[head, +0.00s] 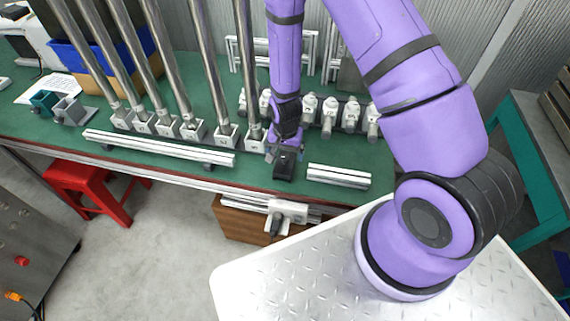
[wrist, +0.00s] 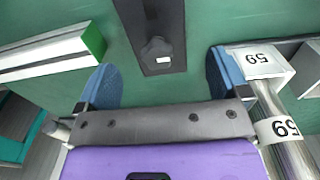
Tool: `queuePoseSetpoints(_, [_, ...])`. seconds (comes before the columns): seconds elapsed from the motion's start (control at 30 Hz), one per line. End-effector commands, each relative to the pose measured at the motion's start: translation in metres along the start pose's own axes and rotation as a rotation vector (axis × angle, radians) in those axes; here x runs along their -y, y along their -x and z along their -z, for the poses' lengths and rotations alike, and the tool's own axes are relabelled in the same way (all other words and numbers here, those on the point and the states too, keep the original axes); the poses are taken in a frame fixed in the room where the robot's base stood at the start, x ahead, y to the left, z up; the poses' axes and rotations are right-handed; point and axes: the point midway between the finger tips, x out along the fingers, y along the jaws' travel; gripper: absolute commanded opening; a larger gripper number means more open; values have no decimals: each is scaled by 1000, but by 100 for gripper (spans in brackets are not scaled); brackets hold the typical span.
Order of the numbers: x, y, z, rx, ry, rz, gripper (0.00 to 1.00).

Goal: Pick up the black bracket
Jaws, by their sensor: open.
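The black bracket (wrist: 150,25) lies on the green table top in the wrist view, a dark flat piece with a knob and a small white label near its end. In the head view the black bracket (head: 284,168) shows near the table's front edge, just below my gripper (head: 286,152). In the wrist view my gripper (wrist: 162,78) is open, its two blue fingertips wide apart. The bracket's near end lies ahead of the gap between them, with no visible contact. The bracket's far end is cut off by the picture edge.
A metal profile (head: 338,176) lies right of the bracket and a longer one (head: 160,147) lies left. Upright steel posts in labelled holders, one being the holder (wrist: 262,62), stand close to one fingertip. White fittings (head: 328,115) line the rear. A red stool (head: 88,190) stands on the floor.

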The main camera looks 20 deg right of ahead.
Motion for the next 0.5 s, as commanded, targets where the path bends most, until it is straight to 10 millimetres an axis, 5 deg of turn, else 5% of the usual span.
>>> queuePoseSetpoints(0.5, [-1, -49, -6, 0, 1, 0, 94])
